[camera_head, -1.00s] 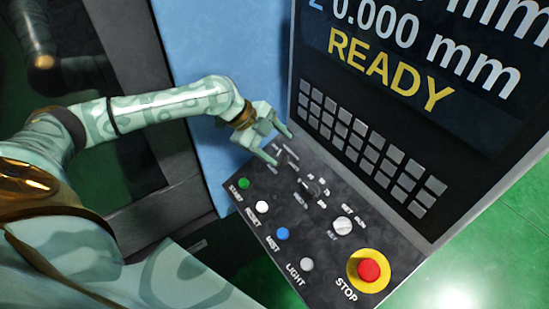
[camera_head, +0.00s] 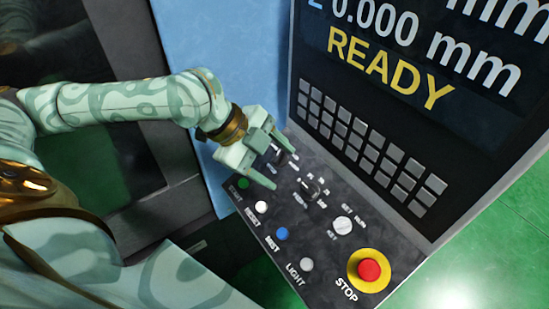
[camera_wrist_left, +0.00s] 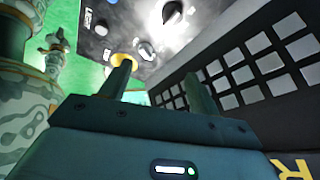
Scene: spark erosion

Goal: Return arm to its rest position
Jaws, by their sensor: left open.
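My left arm comes in from the left in the head view, and its left gripper (camera_head: 284,169) hangs over the upper left of the control panel (camera_head: 335,262), near a dark knob (camera_head: 280,158). The two fingers are apart with nothing between them; they also show in the wrist view (camera_wrist_left: 158,70). Whether the fingertips touch the panel cannot be told. Pale patterned parts of my own body show at the left of the wrist view, with a small part that may be my right gripper (camera_wrist_left: 56,46), too small to read.
The panel carries a green button (camera_head: 243,183), a white one (camera_head: 261,207), a blue one (camera_head: 282,233) and a red stop button (camera_head: 369,270) on yellow. The upright screen (camera_head: 400,60) reads READY above a grey keypad (camera_head: 372,148). A blue machine panel (camera_head: 220,50) stands behind my arm.

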